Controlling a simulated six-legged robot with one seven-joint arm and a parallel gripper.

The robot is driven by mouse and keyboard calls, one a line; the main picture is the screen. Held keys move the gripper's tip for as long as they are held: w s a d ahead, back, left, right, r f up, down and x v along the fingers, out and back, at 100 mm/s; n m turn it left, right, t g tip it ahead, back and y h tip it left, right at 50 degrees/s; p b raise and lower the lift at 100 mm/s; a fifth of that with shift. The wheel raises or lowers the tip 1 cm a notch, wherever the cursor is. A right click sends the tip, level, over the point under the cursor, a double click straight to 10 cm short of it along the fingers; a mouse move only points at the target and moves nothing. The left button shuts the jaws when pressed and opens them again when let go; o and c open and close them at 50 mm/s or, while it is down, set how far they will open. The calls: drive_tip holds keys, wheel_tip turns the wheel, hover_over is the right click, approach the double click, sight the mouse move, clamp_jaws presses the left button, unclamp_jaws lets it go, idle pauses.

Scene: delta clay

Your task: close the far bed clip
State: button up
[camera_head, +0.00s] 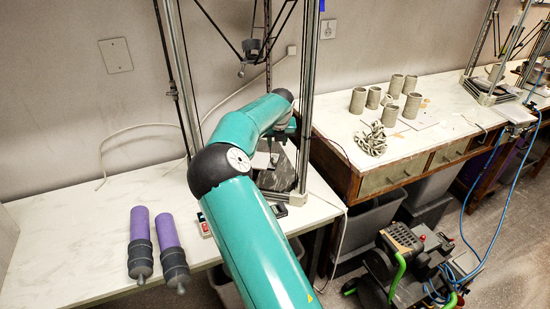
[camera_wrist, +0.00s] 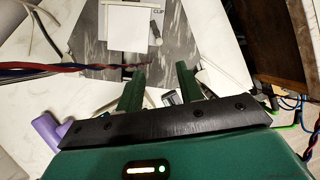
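In the wrist view my gripper (camera_wrist: 160,70) shows two green fingers spread apart, with nothing between them. Past the fingertips lies a dark grey printer bed (camera_wrist: 88,50) carrying a pale square plate (camera_wrist: 128,28). A label reading "CLIP" (camera_wrist: 158,12) sits at the far right edge of the plate, with a small grey clip-like part (camera_wrist: 155,30) beside it; whether it is open or closed I cannot tell. The fingers stand apart from it. In the head view my teal arm reaches into the delta printer frame (camera_head: 306,100), and the bed (camera_head: 283,172) is partly hidden behind it.
Twisted red and blue wires (camera_wrist: 60,68) cross the wrist view left of the fingers. Two purple clay cartridges (camera_head: 140,232) lie on the white table (camera_head: 60,225) at left. Grey clay cups (camera_head: 357,100) stand on the right table. Frame posts flank my arm.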

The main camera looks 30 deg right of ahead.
sight(275, 162)
drive_tip(key=x, duration=1.2)
drive_tip(key=shift+f, duration=0.2)
drive_tip(key=shift+x, duration=0.85)
clamp_jaws()
